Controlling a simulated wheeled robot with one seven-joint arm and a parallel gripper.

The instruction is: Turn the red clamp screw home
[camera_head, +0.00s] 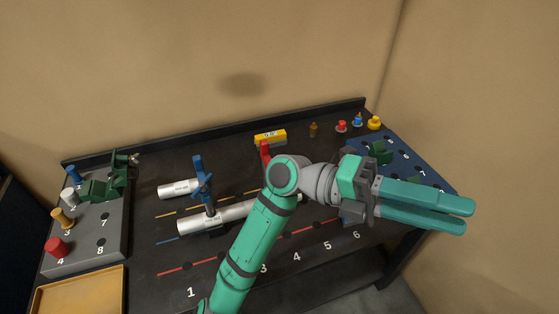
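A red upright part (265,150), which looks like the red clamp's screw or handle, shows at the middle of the bench behind my arm. Its lower end and its base are hidden by my arm.
A grey numbered tray (104,242) with coloured knobs and a green fixture (108,181) stands at the left. A yellow tray (82,294) is in front. A blue numbered board (404,150) is under and behind my gripper. A yellow block (270,136) and small knobs line the back.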

